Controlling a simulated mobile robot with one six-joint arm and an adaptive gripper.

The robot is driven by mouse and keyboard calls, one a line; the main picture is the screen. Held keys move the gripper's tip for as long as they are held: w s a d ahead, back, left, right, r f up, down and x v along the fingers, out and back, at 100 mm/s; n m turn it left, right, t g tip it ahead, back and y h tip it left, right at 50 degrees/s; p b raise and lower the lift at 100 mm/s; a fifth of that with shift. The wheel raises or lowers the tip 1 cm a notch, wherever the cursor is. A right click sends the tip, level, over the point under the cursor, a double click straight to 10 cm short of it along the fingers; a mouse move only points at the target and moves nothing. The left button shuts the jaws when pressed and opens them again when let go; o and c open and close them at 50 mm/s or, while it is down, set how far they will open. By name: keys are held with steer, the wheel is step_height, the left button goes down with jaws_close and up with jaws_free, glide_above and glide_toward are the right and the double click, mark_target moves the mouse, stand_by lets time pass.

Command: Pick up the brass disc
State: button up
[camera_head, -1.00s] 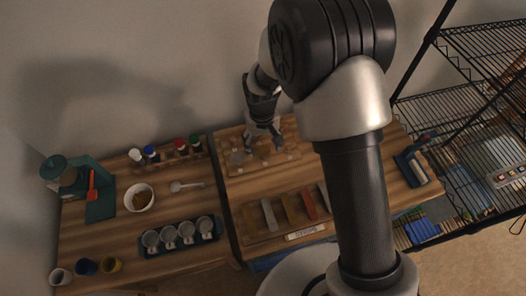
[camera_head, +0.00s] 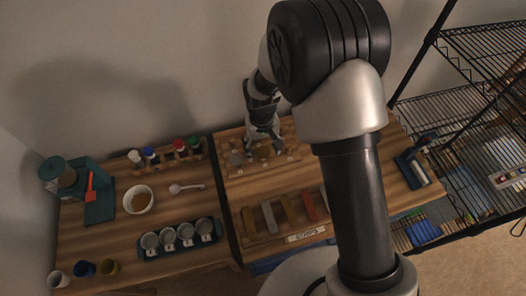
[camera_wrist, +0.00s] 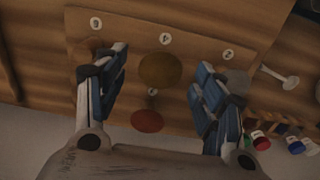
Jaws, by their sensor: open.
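The brass disc (camera_wrist: 160,70), a round yellow-brown piece, lies on a wooden board (camera_wrist: 190,27) with numbered white labels. In the wrist view it sits between the two blue-padded fingers of my gripper (camera_wrist: 163,60), with clear space on both sides. My gripper is open and empty. In the head view my gripper (camera_head: 263,148) points down over the board (camera_head: 234,171) at the back of the right-hand table; the brass disc is hard to make out there. A reddish disc (camera_wrist: 147,121) lies close to the brass one, also between the fingers.
A tray of coloured bars (camera_head: 262,238) stands in front of the board. Bottles (camera_head: 150,155) and a white bowl (camera_head: 138,199) stand left.

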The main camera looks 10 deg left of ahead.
steer(key=shift+c, duration=0.2)
steer(key=c, duration=1)
steer(key=shift+o, duration=0.2)
